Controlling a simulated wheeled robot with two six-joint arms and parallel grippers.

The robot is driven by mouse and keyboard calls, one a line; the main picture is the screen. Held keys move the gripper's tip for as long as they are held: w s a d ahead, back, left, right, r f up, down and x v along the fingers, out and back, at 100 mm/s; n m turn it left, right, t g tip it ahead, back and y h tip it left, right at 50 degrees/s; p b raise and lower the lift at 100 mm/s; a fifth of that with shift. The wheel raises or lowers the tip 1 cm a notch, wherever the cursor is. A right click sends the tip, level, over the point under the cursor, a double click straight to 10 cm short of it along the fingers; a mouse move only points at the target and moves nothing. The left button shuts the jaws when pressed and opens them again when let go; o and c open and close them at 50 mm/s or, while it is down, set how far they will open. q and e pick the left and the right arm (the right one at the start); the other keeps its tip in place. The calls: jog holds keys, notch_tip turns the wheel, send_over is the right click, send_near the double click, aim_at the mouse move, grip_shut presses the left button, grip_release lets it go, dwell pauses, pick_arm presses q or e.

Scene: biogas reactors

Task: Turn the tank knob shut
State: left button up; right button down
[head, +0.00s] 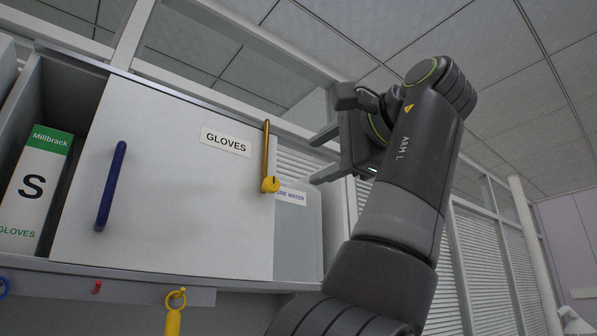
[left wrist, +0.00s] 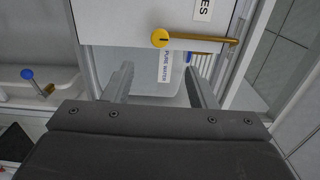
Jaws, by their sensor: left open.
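A pale tank (head: 300,235) labelled "PURE WATER" stands behind the right edge of the gloves door, which partly covers it. In the left wrist view the tank (left wrist: 148,57) shows between and beyond my fingers. A small blue part (left wrist: 200,57) shows beside it, partly hidden; I cannot tell whether it is the tank's knob. My left gripper (head: 322,155) is open and empty, its fingers pointing left toward the tank area, apart from the door. It also shows in the left wrist view (left wrist: 162,85). My right gripper is not in view.
The white gloves door (head: 180,180) has a blue handle (head: 110,185) and, at its right edge, a yellow bar (head: 266,150) with a round yellow end (head: 270,185). A Millbrack box (head: 38,185) stands left. A blue-knobbed lever (left wrist: 27,74) sits left in the wrist view.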

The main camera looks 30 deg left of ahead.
pick_arm(q)
jog(key=v, duration=0.4)
jog(key=shift+d, duration=0.1)
dwell(0.4)
